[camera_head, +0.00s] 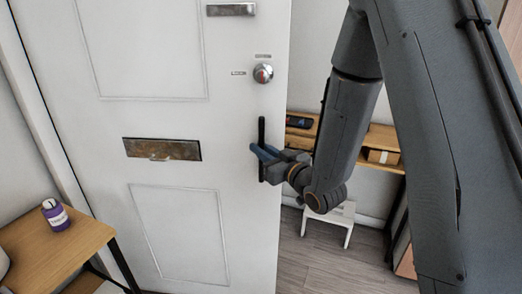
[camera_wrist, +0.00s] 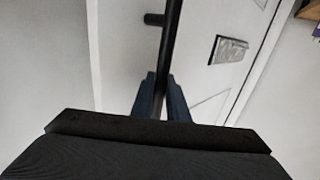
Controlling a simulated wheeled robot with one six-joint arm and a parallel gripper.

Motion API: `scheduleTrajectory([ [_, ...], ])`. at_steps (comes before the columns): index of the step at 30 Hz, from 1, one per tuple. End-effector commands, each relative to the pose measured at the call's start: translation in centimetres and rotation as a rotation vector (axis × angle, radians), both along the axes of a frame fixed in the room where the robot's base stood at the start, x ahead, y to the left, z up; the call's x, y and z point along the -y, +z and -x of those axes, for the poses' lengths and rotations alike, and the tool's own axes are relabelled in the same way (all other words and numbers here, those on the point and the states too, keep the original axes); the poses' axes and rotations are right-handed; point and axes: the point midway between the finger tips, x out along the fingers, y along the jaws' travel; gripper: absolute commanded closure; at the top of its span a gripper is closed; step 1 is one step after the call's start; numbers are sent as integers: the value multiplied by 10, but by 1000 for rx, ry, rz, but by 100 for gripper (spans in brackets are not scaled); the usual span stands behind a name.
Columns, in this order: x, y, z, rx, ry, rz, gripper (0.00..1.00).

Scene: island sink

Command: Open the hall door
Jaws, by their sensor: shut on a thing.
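The white hall door (camera_head: 172,120) fills the left half of the head view. It stands ajar, with a gap along its right edge through which a room shows. A black vertical bar handle (camera_head: 261,132) is fixed near that edge, below a round metal knob (camera_head: 263,74). My gripper (camera_head: 262,153) is at the handle's middle, its blue fingers shut on it. In the wrist view, the fingers (camera_wrist: 160,95) lie on both sides of the black handle (camera_wrist: 169,40), and the door (camera_wrist: 215,75) is behind. The finger pads' contact is partly hidden.
A wooden side table (camera_head: 50,250) with a purple jar (camera_head: 55,214) stands at the lower left, near the door. Beyond the door are a wooden shelf (camera_head: 385,140), a white stool (camera_head: 333,220) and some bare floor (camera_head: 320,262).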

Motion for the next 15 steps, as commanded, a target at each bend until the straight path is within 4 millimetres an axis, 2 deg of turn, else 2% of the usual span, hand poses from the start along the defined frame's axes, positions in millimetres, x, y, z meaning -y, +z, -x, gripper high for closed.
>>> scheduleTrajectory([
  [1,4,1,-2,3,-13,-2,100],
  [9,-2,1,0,1,-7,-2,100],
  [10,-2,1,0,1,-6,-3,81],
  [12,-3,1,0,1,-4,-3,69],
  [15,-6,1,1,0,1,-1,67],
])
